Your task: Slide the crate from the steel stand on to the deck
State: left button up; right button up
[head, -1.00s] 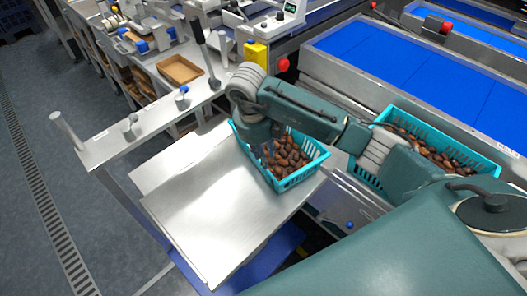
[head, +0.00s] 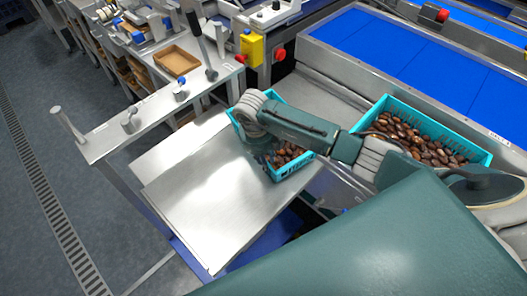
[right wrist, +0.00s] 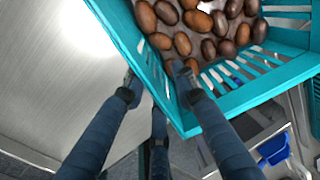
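A teal slatted crate (head: 291,173) of brown dates sits at the far right end of a bare steel top (head: 205,200), which I take for the stand. My right arm reaches over it, and its wrist hides part of the crate and the fingers in the head view. In the right wrist view the right gripper (right wrist: 160,82) straddles the crate's wall (right wrist: 118,38). One finger is outside over the steel, one is inside by the dates, with the rim between them. Whether they touch it is unclear. I cannot tell surely which surface is the deck. My left gripper is not in view.
A second teal crate of dates (head: 480,156) stands to the right, partly behind my arm. A blue belt (head: 380,45) runs behind. A steel rail with upright pegs (head: 130,122) and a brown tray (head: 177,62) lie to the left and back.

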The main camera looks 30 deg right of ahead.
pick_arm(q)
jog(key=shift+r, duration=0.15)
pick_arm(e)
jog(key=shift+f, duration=0.65)
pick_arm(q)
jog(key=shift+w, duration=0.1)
pick_arm(e)
grip_shut()
jog(key=shift+d, duration=0.1)
